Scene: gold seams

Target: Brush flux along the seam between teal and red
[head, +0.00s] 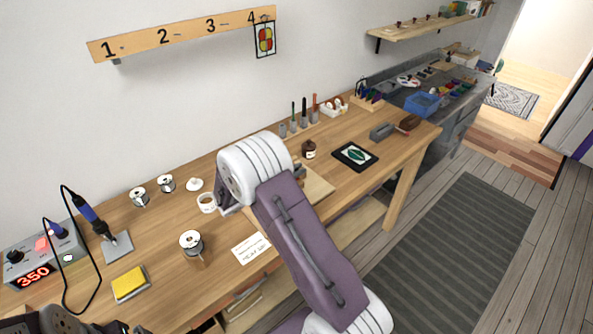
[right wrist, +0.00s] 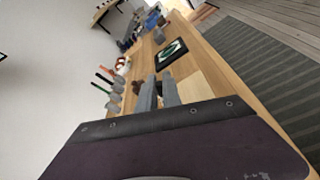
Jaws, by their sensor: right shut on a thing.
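My right gripper (head: 299,172) is over the light work board (head: 319,186), mostly behind my own right arm. In the right wrist view its two grey fingers (right wrist: 160,92) are close together over the board. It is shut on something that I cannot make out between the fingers. No teal or red piece and no seam shows; my arm covers much of the board. A dark brown jar (head: 309,149), perhaps flux, stands behind the board. A dark part of my left arm shows at the bottom left; its fingertips cannot be made out.
Upright tools (head: 304,112) stand in grey holders along the wall, with one holder (head: 283,130) empty. A black tile with a green leaf (head: 355,156) lies right of the board. A soldering station (head: 40,258), iron (head: 95,220), yellow sponge (head: 129,283) and spools (head: 191,242) are at left.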

